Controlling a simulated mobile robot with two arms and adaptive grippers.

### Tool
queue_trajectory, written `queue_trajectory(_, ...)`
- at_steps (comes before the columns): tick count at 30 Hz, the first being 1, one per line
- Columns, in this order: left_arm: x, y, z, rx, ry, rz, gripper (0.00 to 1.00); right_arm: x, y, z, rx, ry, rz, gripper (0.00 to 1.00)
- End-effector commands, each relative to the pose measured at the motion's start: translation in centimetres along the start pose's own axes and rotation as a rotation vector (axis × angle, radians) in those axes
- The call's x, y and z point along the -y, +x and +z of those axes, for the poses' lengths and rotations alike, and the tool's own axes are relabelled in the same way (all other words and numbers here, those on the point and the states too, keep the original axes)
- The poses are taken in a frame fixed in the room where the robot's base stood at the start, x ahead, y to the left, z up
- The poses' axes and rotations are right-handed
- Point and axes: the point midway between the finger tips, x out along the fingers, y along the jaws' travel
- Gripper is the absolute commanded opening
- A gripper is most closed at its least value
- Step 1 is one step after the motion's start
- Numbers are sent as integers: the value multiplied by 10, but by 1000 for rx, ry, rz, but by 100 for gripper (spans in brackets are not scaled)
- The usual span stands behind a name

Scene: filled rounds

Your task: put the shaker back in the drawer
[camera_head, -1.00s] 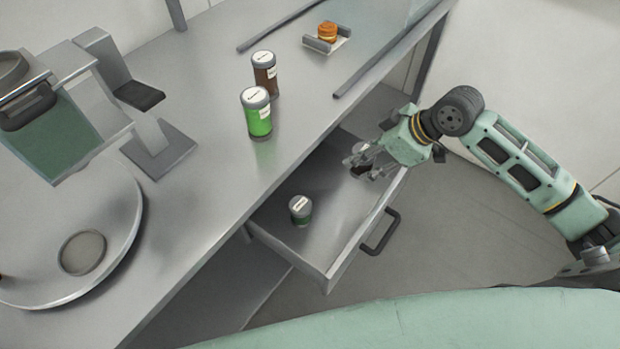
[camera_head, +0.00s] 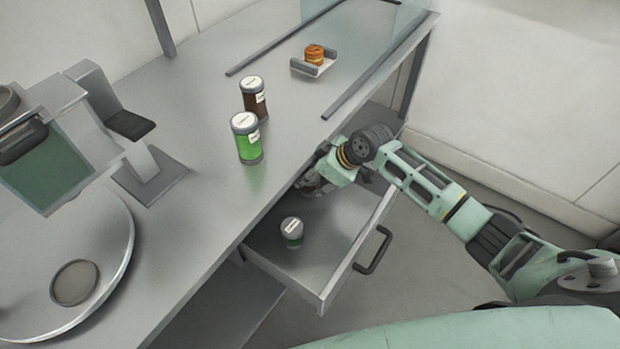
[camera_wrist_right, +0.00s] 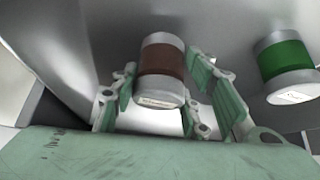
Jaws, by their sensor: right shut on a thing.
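My right gripper (camera_head: 314,180) is shut on a brown shaker with grey ends (camera_wrist_right: 162,68), seen between its fingers in the right wrist view. In the head view the gripper and arm mostly hide this shaker. The gripper is at the far inner part of the open drawer (camera_head: 345,262), close to the counter edge. I cannot tell whether the shaker touches the drawer floor. A green shaker (camera_head: 292,240) stands upright in the drawer nearer the front left; a green shaker also shows at the right of the wrist view (camera_wrist_right: 285,62). My left gripper is not in view.
On the counter (camera_head: 205,215) stand a bright green shaker (camera_head: 248,145) and a brown one (camera_head: 256,105), near the drawer side. A small tray (camera_head: 325,68) with an orange-brown item sits farther back. A machine (camera_head: 50,165) and round plate (camera_head: 110,250) are left. The drawer handle (camera_head: 372,262) sticks out.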

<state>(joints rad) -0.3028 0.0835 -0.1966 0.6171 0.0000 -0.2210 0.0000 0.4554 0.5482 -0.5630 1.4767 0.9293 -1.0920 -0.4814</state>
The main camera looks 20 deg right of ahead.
Motion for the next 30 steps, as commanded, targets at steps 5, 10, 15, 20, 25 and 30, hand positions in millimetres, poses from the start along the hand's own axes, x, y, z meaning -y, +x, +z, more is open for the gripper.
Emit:
queue_trajectory(5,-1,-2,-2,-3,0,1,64,-1,15,-2,1,1,2,13)
queue_trajectory(10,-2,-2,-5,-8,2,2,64,-1,15,-2,1,1,2,13)
queue_trajectory(15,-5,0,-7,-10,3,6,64,0,18,0,1,1,2,13)
queue_trajectory(20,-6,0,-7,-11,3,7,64,0,18,0,2,1,1,53)
queue_trajectory(25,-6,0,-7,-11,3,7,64,0,18,0,2,1,1,60)
queue_trajectory(30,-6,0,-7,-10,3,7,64,0,18,0,2,1,1,60)
